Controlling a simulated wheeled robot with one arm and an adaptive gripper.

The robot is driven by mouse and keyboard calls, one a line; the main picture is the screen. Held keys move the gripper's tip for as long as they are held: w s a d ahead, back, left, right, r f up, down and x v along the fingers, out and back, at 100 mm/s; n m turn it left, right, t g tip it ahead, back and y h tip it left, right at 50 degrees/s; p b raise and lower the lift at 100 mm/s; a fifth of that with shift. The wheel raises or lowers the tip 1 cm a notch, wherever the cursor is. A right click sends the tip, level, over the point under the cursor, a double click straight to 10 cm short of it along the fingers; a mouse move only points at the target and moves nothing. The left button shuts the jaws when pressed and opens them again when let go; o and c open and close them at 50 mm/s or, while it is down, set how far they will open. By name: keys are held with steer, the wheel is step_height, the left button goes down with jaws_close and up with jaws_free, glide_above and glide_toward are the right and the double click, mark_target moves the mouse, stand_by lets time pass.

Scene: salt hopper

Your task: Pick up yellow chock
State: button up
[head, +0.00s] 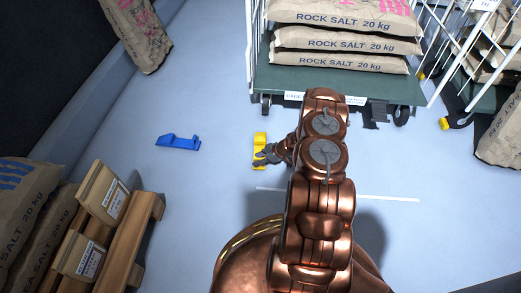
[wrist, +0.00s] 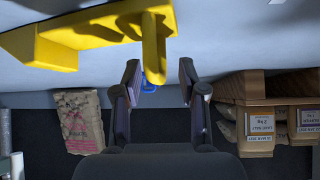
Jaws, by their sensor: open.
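A yellow chock (head: 260,138) lies on the blue-grey floor in front of the middle cart. My gripper (head: 266,156) is at its near end in the head view and hides part of it. In the wrist view the chock (wrist: 95,35) fills the upper left. Its upright end (wrist: 154,45) reaches down in the picture between the two open fingers of my gripper (wrist: 159,75). Gaps show on both sides of it, wider on the right. I cannot tell whether any finger touches it.
A blue chock (head: 178,142) lies on the floor to the left. A wheeled cart (head: 370,87) with rock salt sacks stands behind. Another yellow chock (head: 444,123) lies by the right cart. Floor between is clear.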

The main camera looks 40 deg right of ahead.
mark_target(255, 160)
steer(key=b+x, duration=0.1)
steer(key=x, duration=0.2)
steer(key=shift+s+f, duration=0.1)
steer(key=shift+f, duration=0.1)
steer(key=shift+r, duration=0.1)
steer(key=shift+c, duration=0.3)
jaws_close()
